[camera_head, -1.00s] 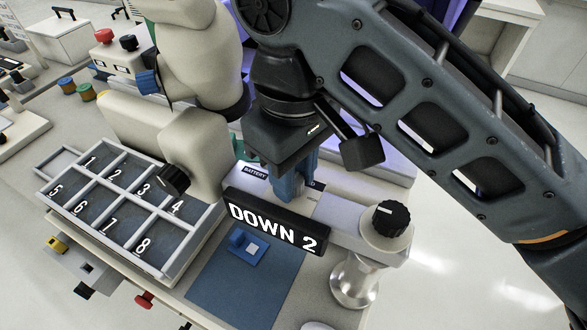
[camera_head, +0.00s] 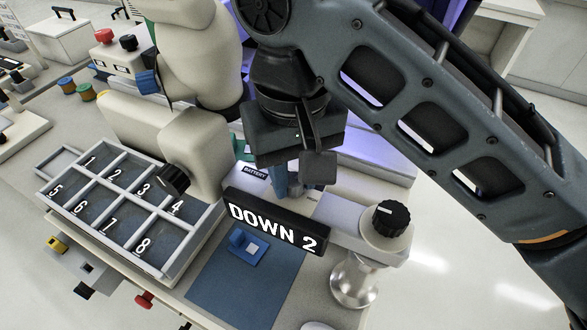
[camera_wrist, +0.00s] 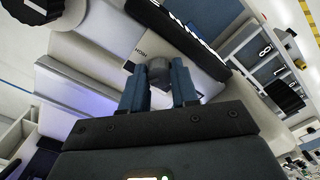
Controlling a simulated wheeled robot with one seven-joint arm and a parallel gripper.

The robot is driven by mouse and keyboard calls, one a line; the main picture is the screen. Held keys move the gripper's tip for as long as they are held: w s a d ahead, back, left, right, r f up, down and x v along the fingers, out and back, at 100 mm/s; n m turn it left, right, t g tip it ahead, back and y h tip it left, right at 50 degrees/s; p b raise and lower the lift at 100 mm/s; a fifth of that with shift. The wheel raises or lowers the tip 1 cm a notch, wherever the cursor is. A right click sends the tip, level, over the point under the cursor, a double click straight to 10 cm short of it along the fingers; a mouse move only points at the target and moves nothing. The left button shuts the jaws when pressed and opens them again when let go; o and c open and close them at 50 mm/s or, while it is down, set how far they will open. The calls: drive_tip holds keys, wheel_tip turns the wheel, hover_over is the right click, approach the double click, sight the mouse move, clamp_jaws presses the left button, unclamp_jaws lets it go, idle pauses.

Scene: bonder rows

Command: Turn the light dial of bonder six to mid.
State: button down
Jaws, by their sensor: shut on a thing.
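My gripper (camera_head: 284,187) reaches down behind the black display reading "DOWN 2" (camera_head: 275,226). In the wrist view, its two blue fingers (camera_wrist: 159,86) are closed on a small dark grey knob (camera_wrist: 159,70), which stands on the pale top of the bonder (camera_head: 335,208). I take this knob to be the light dial; its marking and pointer are hidden. In the head view my gripper covers the knob. No bonder number shows clearly.
A large black dial with a white line (camera_head: 390,218) stands at the bonder's right end. A numbered compartment tray (camera_head: 128,222) and a black knob (camera_head: 174,180) are to the left. A blue mat (camera_head: 228,289) lies in front. A beige microscope body (camera_head: 195,60) stands close behind left.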

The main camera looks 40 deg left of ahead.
sight(294, 179)
drive_tip(key=shift+r, duration=0.1)
drive_tip(key=c, duration=0.9)
unclamp_jaws()
drive_tip(key=shift+o, duration=0.2)
drive_tip(key=shift+r, duration=3.85)
